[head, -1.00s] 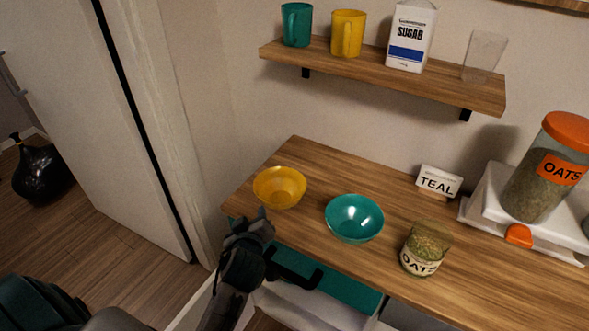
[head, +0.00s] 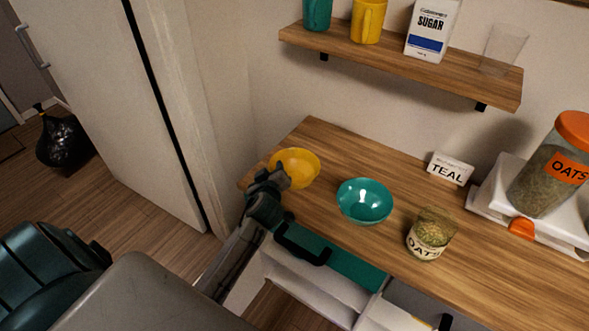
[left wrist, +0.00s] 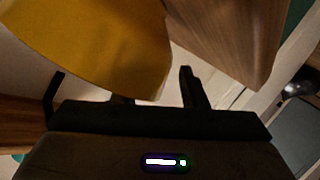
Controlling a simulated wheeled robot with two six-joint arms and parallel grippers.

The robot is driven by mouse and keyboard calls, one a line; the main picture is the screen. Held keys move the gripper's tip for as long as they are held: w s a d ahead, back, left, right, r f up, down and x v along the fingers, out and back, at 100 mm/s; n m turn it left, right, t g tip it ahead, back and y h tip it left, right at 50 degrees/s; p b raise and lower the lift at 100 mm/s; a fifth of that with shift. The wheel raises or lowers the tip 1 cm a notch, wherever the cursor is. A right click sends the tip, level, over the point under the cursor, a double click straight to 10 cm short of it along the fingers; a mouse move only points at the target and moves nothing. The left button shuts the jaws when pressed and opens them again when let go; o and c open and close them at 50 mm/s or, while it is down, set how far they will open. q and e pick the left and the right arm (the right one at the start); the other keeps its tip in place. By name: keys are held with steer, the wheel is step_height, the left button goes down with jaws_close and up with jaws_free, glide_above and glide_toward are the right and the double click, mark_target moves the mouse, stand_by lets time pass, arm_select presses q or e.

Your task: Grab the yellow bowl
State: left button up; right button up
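The yellow bowl (head: 298,166) stands upright on the left end of the wooden counter. My left gripper (head: 268,178) is at the bowl's near left edge, and its fingers overlap the bowl in the head view. In the left wrist view, the bowl (left wrist: 90,40) fills the upper left, close to the fingers of my left gripper (left wrist: 155,88). A gap shows between the fingers, so it is open. One finger is partly hidden by the bowl; the other stands clear to its right. I cannot tell whether they touch the bowl. My right gripper is out of view.
A teal bowl (head: 364,202) and an oats jar (head: 430,235) stand right of the yellow bowl. A TEAL sign (head: 449,169) is behind. A shelf (head: 400,67) with mugs, sugar and a glass hangs above.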

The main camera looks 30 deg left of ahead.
arm_select(q)
steer(key=shift+w+a+f, duration=0.15)
steer(key=shift+w, duration=0.05)
steer(key=shift+s, duration=0.1)
jaws_close()
steer(key=shift+r, duration=0.25)
